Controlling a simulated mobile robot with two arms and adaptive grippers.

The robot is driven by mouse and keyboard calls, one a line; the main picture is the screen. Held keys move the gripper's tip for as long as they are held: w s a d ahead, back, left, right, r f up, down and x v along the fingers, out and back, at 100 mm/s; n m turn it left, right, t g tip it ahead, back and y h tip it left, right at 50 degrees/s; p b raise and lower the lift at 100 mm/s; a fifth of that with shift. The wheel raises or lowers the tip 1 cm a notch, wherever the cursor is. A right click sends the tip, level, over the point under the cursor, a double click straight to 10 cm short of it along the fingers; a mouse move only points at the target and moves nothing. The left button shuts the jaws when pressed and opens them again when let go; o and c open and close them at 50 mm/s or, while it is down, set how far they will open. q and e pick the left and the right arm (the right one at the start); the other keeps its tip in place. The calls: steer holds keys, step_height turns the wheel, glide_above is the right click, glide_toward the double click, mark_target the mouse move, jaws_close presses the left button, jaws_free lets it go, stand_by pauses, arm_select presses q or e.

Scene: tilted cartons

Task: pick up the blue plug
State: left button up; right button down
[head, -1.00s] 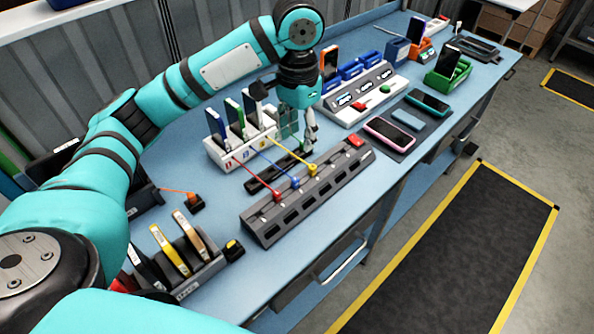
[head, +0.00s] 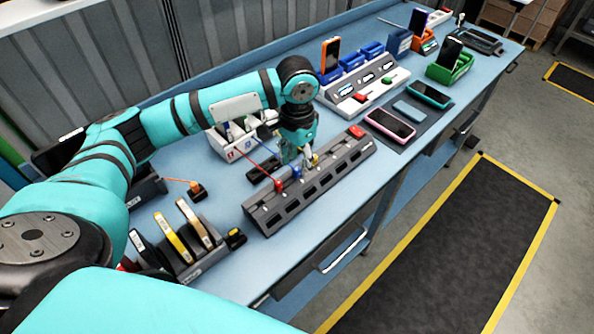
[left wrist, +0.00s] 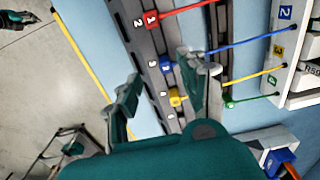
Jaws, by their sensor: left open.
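The blue plug (head: 295,172) sits in the grey socket strip (head: 325,181), between the red plug (head: 280,186) and the yellow plug (head: 315,158). My left gripper (head: 306,160) is open, pointing down over the strip near the blue and yellow plugs. In the left wrist view the blue plug (left wrist: 166,65) shows between the two spread fingers (left wrist: 160,72), with its cable running right. The red plug (left wrist: 152,18) lies above it there, and the yellow plug (left wrist: 177,98) just below. I cannot tell the fingers' height above the plugs. My right gripper is not in view.
A white numbered holder (head: 228,148) stands behind the strip, partly hidden by my arm. A green plug (left wrist: 229,101) lies beside the strip. A pink phone (head: 390,123) lies to the right on a dark mat. Card racks stand at left; the bench's front edge is close.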

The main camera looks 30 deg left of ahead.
mark_target(297, 169)
arm_select(q)
steer(key=f, duration=0.2)
steer(key=f+p, duration=0.1)
steer(key=shift+w+a+f, duration=0.3)
steer(key=shift+f, duration=0.55)
steer(key=shift+d, duration=0.1)
jaws_close()
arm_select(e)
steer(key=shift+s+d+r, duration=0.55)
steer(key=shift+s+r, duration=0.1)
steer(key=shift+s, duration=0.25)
